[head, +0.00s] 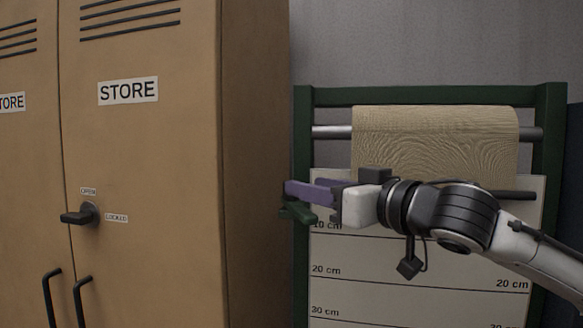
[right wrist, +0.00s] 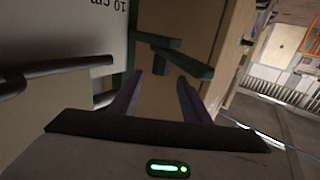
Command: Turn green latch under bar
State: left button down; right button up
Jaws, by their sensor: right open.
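The green latch (head: 298,213) sticks out at the left post of a green frame, next to the locker's side. In the right wrist view the green latch (right wrist: 186,60) is a flat bar with a darker, short piece at its left end. My right gripper (head: 290,190) has purple fingers and covers part of the latch area. In the right wrist view the right gripper (right wrist: 171,78) is open, its fingertips just short of the latch with nothing between them. A dark bar (head: 517,195) runs across the frame, partly hidden by my arm. My left gripper is out of view.
The tan locker (head: 255,150) stands close to the left of the latch. Its black knob (head: 80,215) has OPEN and LOCKED labels. Brown sheeting (head: 435,140) hangs over a silver rod (head: 330,132), above a white board (head: 350,285) with centimetre marks.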

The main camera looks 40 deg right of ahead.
aim_at(299, 202)
jog(key=w+p, duration=0.4)
jog(key=shift+w+a+r, duration=0.1)
jog(key=shift+w+r, duration=0.1)
jog(key=shift+w+a+f+p, duration=0.1)
jog(key=shift+w+f+p, duration=0.1)
jog(key=shift+w+p, duration=0.45)
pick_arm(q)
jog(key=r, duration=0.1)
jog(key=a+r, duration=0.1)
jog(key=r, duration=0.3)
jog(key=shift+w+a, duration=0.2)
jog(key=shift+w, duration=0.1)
pick_arm(e)
jog(key=shift+w, duration=0.15)
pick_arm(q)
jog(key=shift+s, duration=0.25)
pick_arm(e)
grip_shut()
